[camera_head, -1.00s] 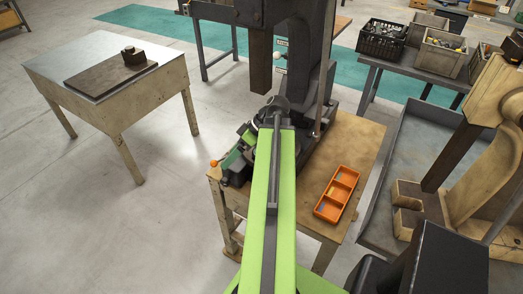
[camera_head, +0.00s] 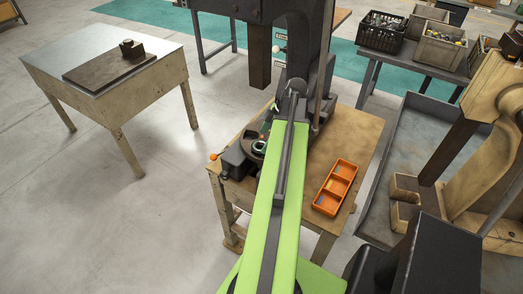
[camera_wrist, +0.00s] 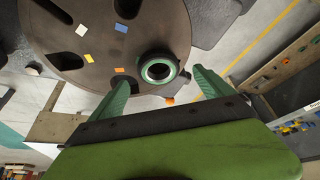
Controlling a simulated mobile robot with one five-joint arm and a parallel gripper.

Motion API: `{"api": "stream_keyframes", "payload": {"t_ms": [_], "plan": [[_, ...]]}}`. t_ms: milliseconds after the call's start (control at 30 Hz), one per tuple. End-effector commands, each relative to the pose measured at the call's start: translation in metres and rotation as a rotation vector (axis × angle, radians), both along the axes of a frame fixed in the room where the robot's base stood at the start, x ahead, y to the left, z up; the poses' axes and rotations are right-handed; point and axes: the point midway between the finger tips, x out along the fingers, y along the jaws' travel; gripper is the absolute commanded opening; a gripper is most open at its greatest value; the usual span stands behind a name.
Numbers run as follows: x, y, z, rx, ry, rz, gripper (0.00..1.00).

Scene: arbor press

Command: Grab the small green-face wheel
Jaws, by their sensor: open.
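The small green-face wheel (camera_wrist: 160,69) is a ring with a green rim and a pale inner ring around a dark centre. It sits at the near edge of a round dark slotted plate (camera_wrist: 110,30) in the wrist view. My gripper (camera_wrist: 160,74) is open, with one green finger on each side of the wheel and visible gaps to both; I cannot tell their height relative to it. In the head view the wheel (camera_head: 259,146) shows just left of my green arm, on the press's plate. My gripper is mostly hidden by my arm there.
The plate carries small white, blue, yellow and orange patches. The dark press column (camera_head: 300,60) rises behind my arm. An orange divided tray (camera_head: 335,188) lies on the wooden bench (camera_head: 350,140) at right. A separate table (camera_head: 105,75) stands at left.

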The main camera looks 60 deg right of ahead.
Motion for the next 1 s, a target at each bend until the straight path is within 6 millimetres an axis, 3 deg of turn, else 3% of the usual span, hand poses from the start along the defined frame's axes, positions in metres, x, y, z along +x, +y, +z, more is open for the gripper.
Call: {"api": "stream_keyframes", "payload": {"t_ms": [33, 133, 400, 900, 1000], "plan": [[0.004, 0.001, -0.018, 0.000, 0.000, 0.001, 0.91], [0.009, 0.004, -0.033, 0.000, 0.000, 0.000, 0.91], [0.012, 0.006, -0.031, 0.001, 0.000, -0.002, 0.91], [0.011, 0.005, -0.031, 0.000, 0.000, -0.003, 0.26], [0.011, 0.005, -0.031, 0.001, -0.001, -0.003, 0.18]]}}
